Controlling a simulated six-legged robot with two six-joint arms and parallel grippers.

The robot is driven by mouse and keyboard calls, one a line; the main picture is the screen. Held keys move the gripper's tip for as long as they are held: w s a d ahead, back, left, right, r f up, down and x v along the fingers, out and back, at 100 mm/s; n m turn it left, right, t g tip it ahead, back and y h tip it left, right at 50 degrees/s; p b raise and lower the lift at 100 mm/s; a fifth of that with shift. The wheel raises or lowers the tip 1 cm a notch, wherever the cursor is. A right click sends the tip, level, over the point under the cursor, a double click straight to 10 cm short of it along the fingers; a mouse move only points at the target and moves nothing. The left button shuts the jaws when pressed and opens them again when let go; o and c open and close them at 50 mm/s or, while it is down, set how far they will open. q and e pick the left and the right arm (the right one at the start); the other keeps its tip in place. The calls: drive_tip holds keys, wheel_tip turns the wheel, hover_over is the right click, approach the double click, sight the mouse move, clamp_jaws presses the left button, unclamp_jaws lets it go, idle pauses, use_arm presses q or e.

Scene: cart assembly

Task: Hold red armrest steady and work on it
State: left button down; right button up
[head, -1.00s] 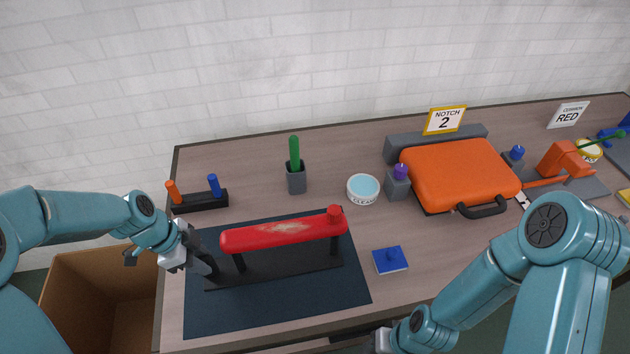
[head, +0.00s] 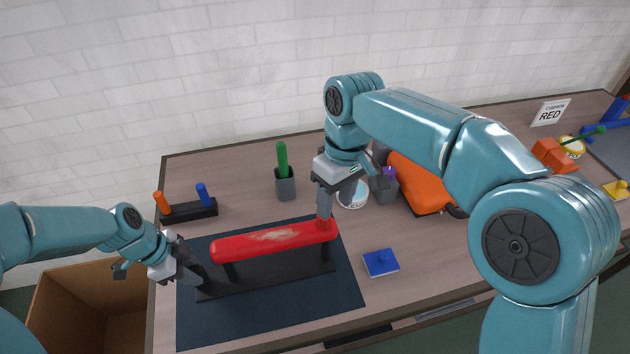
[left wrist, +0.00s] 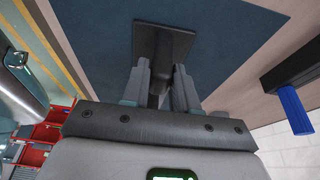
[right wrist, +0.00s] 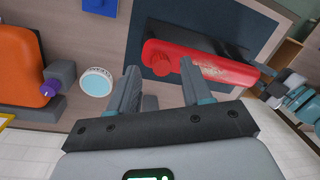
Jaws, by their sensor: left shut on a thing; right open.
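The red armrest (head: 272,243) lies along a black stand (head: 270,282) on a dark blue mat (head: 200,325). A pale worn patch (head: 275,236) marks its top; it also shows in the right wrist view (right wrist: 222,71). My left gripper (head: 198,281) is shut on the stand's upright part at the left end, also seen in the left wrist view (left wrist: 160,78). My right gripper (head: 325,214) is open, pointing down over the armrest's right end.
A green-handled tool (head: 283,160) stands in a grey holder behind the armrest. A black rack (head: 188,211) holds orange and blue pegs. The CLEAR tin (head: 352,197), blue pad (head: 381,262) and orange case (head: 415,180) are to the right. A cardboard box (head: 95,300) stands left.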

drive_tip(key=a+r, duration=0.1)
drive_tip(key=w+a+r+t+h, duration=0.1)
drive_tip(key=shift+w+r+m, duration=0.1)
drive_tip(key=shift+r+m, duration=0.2)
drive_tip(key=shift+m, duration=0.1)
wheel_tip(320, 180, down, 9)
drive_tip(key=shift+r, duration=0.1)
drive_tip(key=shift+c, duration=0.3)
drive_tip(key=c, duration=0.8)
drive_tip(key=m, duration=0.5)
drive_tip(key=shift+r, duration=0.1)
drive_tip(key=shift+c, duration=0.2)
drive_tip(key=m, duration=0.2)
drive_tip(key=shift+m, duration=0.4)
drive_tip(key=m, duration=1.2)
drive_tip(key=shift+m, duration=0.4)
drive_tip(key=m, duration=1.3)
drive_tip(key=shift+m, duration=0.4)
drive_tip(key=o, duration=0.9)
